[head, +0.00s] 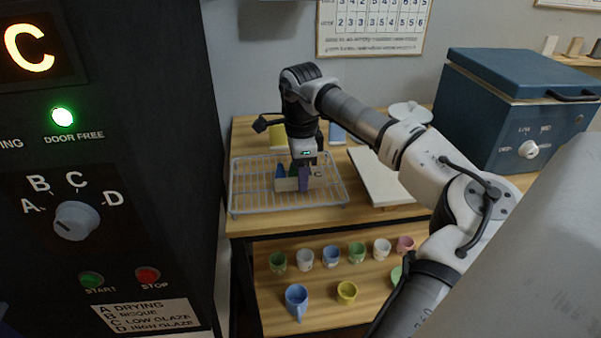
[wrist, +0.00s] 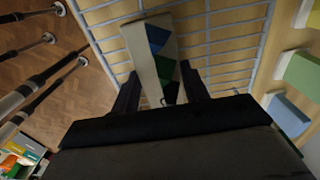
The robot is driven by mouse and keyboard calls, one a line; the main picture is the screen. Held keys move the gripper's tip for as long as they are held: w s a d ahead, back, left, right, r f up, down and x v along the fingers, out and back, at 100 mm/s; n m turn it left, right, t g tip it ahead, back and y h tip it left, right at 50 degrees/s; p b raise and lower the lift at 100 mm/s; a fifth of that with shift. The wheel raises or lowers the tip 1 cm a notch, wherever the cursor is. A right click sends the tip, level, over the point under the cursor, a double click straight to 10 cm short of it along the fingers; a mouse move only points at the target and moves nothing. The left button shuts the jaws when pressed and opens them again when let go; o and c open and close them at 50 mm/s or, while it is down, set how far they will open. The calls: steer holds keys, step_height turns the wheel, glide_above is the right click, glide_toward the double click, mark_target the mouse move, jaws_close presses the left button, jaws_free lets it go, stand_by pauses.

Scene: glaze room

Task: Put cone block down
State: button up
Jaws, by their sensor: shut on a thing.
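The cone block is a pale block with blue, green and dark purple cones on it. It shows in the head view (head: 287,184) over the wire rack (head: 243,208), and in the wrist view its pale side (wrist: 139,57) lies between the fingers. My gripper (head: 301,176) points down and is shut on the block; its dark fingers also show in the wrist view (wrist: 160,82). The block is at or just above the rack's bars; I cannot tell whether it touches them. The fingers hide part of it.
A pale board (head: 380,178) lies right of the rack, with a blue kiln (head: 510,110) beyond it. Several small cups stand on the lower shelf (head: 325,300). A dark control panel (head: 120,170) fills the left. The rack is bare around the block.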

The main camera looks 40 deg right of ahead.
step_height(320, 180, up, 20)
steer(key=p, duration=1.4)
steer(key=shift+f, duration=0.2)
